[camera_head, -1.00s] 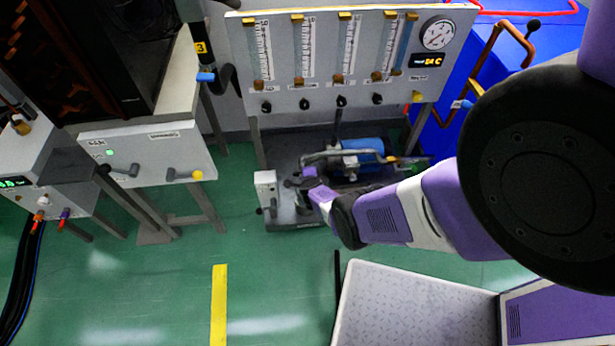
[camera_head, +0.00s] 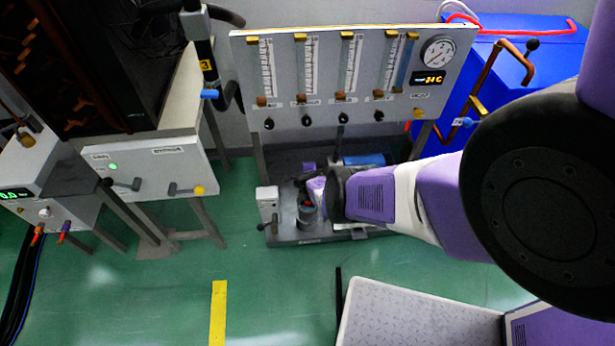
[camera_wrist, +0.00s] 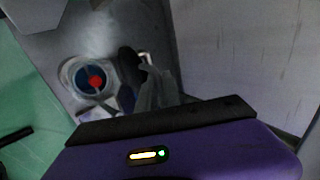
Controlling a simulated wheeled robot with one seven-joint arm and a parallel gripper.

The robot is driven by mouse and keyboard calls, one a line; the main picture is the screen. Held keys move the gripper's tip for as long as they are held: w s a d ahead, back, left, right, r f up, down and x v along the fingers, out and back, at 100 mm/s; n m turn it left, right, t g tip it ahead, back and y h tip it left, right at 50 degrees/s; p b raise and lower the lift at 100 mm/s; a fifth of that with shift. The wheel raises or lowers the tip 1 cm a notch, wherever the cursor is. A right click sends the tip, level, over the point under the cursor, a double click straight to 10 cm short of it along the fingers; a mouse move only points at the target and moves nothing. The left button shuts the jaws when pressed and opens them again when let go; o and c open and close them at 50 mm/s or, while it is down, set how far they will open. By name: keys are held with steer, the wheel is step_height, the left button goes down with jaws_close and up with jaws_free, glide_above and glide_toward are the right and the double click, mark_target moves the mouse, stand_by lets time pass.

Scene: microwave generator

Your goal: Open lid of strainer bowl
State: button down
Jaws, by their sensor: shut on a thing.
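The strainer bowl (camera_head: 307,217) is a small grey cylinder on the low platform below the gauge panel. Its round mouth also shows in the wrist view (camera_wrist: 72,78), uncovered, with a blue inside and a red centre. My gripper (camera_head: 303,182) is just above and behind the bowl in the head view. It is shut on a dark piece that looks like the lid (camera_wrist: 129,66), seen nearly edge-on beside the mouth in the wrist view. The fingertips and their exact contact are too dark and small to make out.
A small white box (camera_head: 268,204) with a lever stands left of the bowl. The flow-meter panel (camera_head: 345,75) rises behind, and a blue pump part (camera_head: 365,160) lies behind my arm. A blue tank (camera_head: 540,60) is at the right.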

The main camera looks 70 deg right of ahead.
steer(key=shift+w, duration=0.2)
steer(key=c, duration=1.6)
jaws_free()
steer(key=shift+r, duration=0.1)
steer(key=shift+o, duration=0.3)
steer(key=shift+s+a+f, duration=0.1)
steer(key=shift+s+f, duration=0.1)
steer(key=p+v, duration=0.7)
steer(key=p, duration=0.1)
steer(key=shift+r, duration=0.55)
steer(key=shift+w+a, duration=0.1)
steer(key=shift+w, duration=0.05)
